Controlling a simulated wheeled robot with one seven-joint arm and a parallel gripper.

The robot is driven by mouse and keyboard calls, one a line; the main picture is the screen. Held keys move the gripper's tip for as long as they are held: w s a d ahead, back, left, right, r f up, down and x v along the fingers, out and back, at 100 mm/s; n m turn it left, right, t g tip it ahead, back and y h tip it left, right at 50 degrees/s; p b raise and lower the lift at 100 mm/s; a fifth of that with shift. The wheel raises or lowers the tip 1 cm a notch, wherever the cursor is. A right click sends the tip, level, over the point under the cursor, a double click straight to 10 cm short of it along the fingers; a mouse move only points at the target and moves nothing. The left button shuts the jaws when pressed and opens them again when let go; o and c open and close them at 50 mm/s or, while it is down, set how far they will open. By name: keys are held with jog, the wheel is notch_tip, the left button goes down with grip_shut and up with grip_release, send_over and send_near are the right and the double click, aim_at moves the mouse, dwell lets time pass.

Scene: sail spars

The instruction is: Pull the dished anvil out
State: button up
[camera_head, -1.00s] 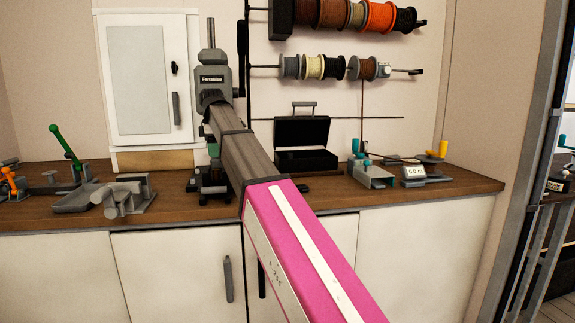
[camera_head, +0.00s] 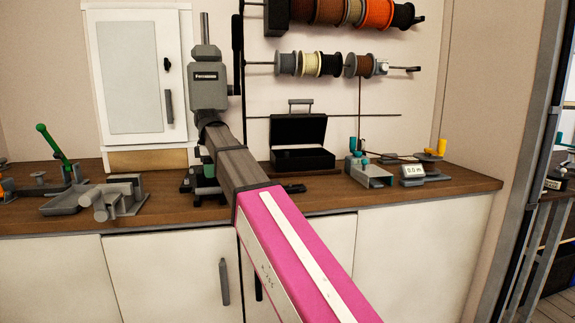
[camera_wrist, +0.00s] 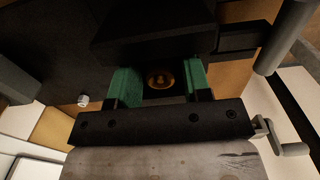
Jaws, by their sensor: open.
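A brassy round piece (camera_wrist: 160,79), possibly the dished anvil, shows in the wrist view in a dark recess. It lies between the two green fingers of my gripper (camera_wrist: 161,83). The fingers are apart, one on each side, and I cannot tell whether they touch anything. The grey press (camera_head: 208,87) stands on the bench in the head view, with my arm reaching to its lower part. My arm hides much of the press there, and the anvil cannot be made out in that view.
A black open case (camera_head: 299,148) stands right of the press. Grey clamp-like parts and a tray (camera_head: 62,204) lie to the left on the wooden bench (camera_head: 320,197). A teal-knobbed fixture (camera_head: 370,172) stands at the right. A white cabinet (camera_head: 135,70) hangs behind.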

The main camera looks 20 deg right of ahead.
jog(key=shift+c, duration=0.3)
grip_shut()
jog(key=shift+r, duration=0.35)
jog(key=shift+r, duration=2.6)
